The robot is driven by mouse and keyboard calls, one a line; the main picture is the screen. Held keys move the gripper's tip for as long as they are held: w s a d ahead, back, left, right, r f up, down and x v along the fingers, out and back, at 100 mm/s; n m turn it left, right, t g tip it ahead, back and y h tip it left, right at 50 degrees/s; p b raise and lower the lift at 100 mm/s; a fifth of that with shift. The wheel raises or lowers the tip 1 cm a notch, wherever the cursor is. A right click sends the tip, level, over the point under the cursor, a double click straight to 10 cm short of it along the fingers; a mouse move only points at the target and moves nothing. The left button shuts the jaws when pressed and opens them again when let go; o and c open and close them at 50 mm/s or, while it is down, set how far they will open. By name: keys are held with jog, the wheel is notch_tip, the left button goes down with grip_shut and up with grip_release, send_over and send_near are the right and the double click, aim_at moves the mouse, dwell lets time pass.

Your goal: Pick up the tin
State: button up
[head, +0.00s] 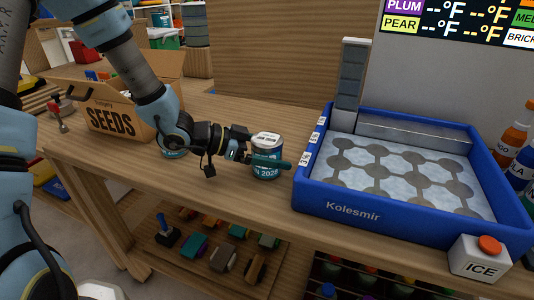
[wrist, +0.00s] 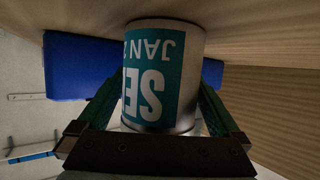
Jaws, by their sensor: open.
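The tin (head: 266,142) is a small silver can with a white and teal label, upright on the wooden table just left of the blue ice maker. My gripper (head: 268,160) is open and level, with its dark green fingers reaching around the tin. In the wrist view the tin (wrist: 165,75) fills the space between the two fingers, its label upside down. My gripper (wrist: 160,100) has a finger on each side of it; whether they touch it is unclear. Part of the tin is hidden by a finger in the head view.
The blue ice maker (head: 400,213) with its icy tray stands close to the right of the tin. A SEEDS cardboard box (head: 112,118) stands at left. An ICE button box (head: 480,262) is at right.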

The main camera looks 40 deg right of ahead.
jog(key=shift+s+d+f, duration=0.25)
jog(key=shift+d+f, duration=0.05)
jog(key=shift+d, duration=0.25)
jog(key=c, duration=1.3)
